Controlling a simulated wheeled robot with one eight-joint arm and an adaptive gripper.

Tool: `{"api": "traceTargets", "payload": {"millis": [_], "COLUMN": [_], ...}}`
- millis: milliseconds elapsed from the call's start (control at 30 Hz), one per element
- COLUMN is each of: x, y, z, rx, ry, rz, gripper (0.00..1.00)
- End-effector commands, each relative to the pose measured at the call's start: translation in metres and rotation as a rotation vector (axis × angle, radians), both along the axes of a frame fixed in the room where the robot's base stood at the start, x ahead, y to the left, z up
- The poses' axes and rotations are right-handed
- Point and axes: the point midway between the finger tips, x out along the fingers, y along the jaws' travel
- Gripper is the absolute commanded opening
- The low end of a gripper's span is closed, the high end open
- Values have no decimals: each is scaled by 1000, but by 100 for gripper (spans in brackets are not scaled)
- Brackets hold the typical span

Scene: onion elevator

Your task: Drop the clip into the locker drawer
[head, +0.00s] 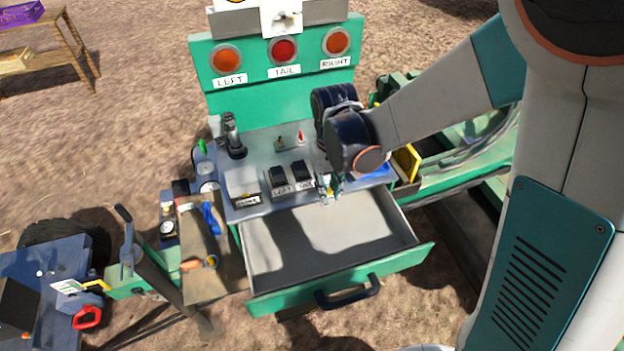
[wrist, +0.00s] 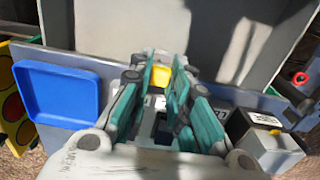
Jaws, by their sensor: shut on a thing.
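The locker drawer (head: 330,240) is pulled open below the console, and its grey inside looks empty. Its interior also shows at the top of the wrist view (wrist: 205,35). My gripper (head: 328,190) points down over the drawer's back edge, near the console front. In the wrist view my gripper (wrist: 162,80) has its green fingers shut on a small yellow piece, which looks like the clip (wrist: 159,76). The clip is held at the fingertips, above and apart from the drawer floor. Most of the clip is hidden by the fingers.
The console (head: 265,175) with label-marked switches lies behind the drawer. A blue tray (wrist: 60,95) sits on it beside my gripper. The drawer's green front (head: 340,285) with a dark handle stands nearest. A side shelf (head: 205,250) with tools is at left.

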Motion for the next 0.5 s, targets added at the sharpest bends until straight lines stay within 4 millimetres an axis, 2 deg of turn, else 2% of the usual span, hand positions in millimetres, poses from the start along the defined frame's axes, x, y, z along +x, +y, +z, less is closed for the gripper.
{"api": "traceTargets", "payload": {"millis": [167,500], "x": [0,0], "y": [0,0], "z": [-11,-48], "rx": [0,0], "ry": [0,0], "rz": [0,0], "gripper": [0,0]}}
